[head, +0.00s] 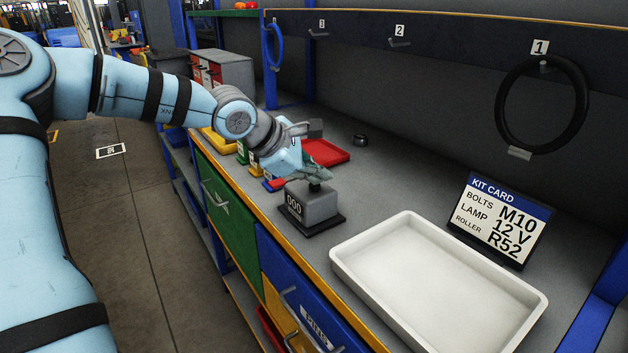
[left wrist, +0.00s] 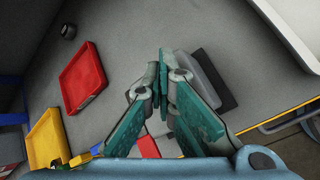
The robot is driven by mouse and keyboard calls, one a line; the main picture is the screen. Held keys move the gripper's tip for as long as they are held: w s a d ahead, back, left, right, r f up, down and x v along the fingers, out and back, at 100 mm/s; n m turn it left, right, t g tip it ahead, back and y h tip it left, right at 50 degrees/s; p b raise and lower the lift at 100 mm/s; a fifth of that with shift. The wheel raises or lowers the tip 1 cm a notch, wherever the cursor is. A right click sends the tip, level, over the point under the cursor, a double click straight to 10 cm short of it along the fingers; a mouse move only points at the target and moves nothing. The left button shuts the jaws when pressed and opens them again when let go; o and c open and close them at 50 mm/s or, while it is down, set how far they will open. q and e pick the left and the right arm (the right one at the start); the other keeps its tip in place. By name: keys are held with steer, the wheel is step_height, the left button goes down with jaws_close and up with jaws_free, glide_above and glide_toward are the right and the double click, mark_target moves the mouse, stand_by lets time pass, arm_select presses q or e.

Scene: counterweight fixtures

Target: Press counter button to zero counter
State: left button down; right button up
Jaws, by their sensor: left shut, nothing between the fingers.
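The counter (head: 318,208) is a grey box on a dark base, on the bench in the middle of the head view. Its front display reads 000. A small dark part (head: 314,187) shows on its top, just under my fingertips; I take it for the button. My left gripper (head: 322,175) is shut and empty, right above the counter; I cannot tell whether it touches the button. In the left wrist view the shut fingers (left wrist: 161,72) partly hide the counter (left wrist: 205,75). My right gripper is not in view.
A white tray (head: 345,252) lies right of the counter, with a kit card (head: 500,218) behind it. A red tray (head: 325,152) and coloured bins stand beyond my gripper. A black ring (head: 583,100) hangs on hook 1. Bare bench lies behind the counter.

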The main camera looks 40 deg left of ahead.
mark_target(317, 187)
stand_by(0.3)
arm_select(q)
steer(key=shift+r+p, duration=1.25)
step_height(317, 187, up, 5)
steer(key=p, duration=0.4)
stand_by(0.4)
